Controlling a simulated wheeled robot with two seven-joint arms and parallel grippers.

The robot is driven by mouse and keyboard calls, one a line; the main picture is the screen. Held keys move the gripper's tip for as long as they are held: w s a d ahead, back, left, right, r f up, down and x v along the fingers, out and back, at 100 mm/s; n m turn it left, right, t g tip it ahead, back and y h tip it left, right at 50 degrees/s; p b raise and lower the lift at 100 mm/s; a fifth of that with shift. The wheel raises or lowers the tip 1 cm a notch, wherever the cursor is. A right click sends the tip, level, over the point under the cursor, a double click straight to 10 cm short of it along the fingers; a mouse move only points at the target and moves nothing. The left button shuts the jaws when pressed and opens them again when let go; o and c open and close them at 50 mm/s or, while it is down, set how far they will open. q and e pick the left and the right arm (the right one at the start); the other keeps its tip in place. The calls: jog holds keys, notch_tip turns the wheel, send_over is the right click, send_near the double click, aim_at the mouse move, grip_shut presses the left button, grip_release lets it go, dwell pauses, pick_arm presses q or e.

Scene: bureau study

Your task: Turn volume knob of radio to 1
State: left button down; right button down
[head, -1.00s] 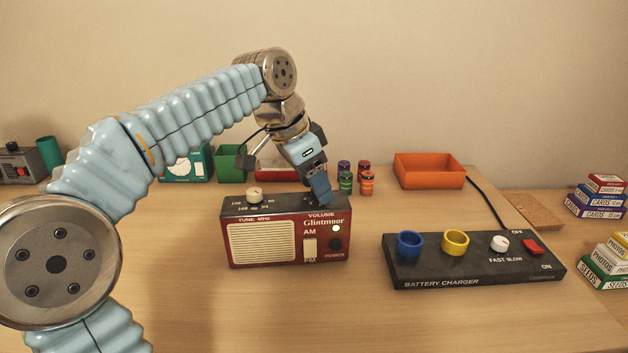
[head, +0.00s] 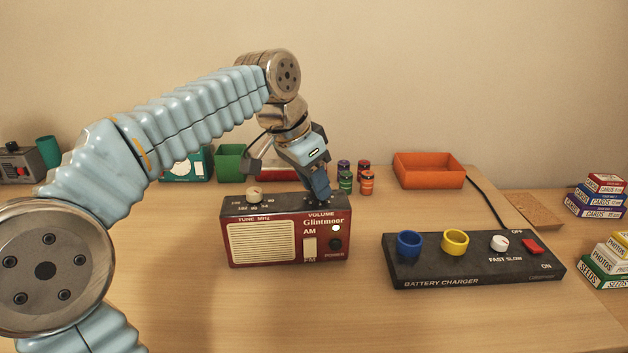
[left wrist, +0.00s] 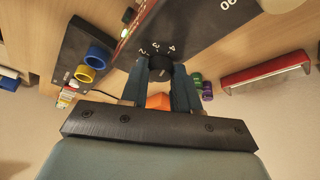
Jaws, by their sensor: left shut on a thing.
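The red radio (head: 288,222) with a dark top stands upright on the desk. Its top bears the label VOLUME at the right and a pale tuning knob (head: 254,191) at the left. My left gripper (head: 324,194) comes down from above onto the right end of the top and is shut on the volume knob. In the head view the fingers hide that knob. In the left wrist view the volume knob (left wrist: 159,66) shows between the fingertips, with the numbers 2, 3 and 4 beside it on the radio's top (left wrist: 200,28). My right gripper is not in view.
A black battery charger (head: 440,272) with blue and yellow rings lies right of the radio. Behind are several small coloured cylinders (head: 345,181), an orange tray (head: 428,170) and a green bin (head: 230,163). Card boxes (head: 600,197) are stacked at the far right. The desk front is clear.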

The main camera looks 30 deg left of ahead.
pick_arm(q)
jog(key=n, duration=0.2)
jog(key=n+y, duration=0.1)
jog(key=n, duration=0.1)
jog(key=n+y, duration=0.1)
jog(key=n, duration=0.1)
jog(key=shift+d+t, duration=0.3)
jog(key=n+y, duration=0.1)
jog(key=n, duration=0.2)
jog(key=n+y, duration=0.1)
jog(key=n, duration=0.1)
jog(key=shift+d+n+g, duration=0.2)
jog(key=shift+n+g, duration=0.2)
jog(key=n, duration=0.1)
jog(key=n+g+y, duration=0.1)
jog(key=n, duration=0.3)
jog(key=shift+w+d+g+y, duration=0.15)
jog(key=shift+w+g+y, duration=0.15)
jog(key=shift+y, duration=0.1)
jog(key=n+g, duration=0.1)
jog(key=n, duration=0.4)
jog(key=shift+w+g+y, duration=0.1)
jog(key=shift+g+y, duration=0.2)
jog(key=shift+g, duration=0.1)
jog(key=shift+n, duration=0.3)
jog(key=c, duration=0.8)
grip_release()
jog(key=shift+r, duration=0.1)
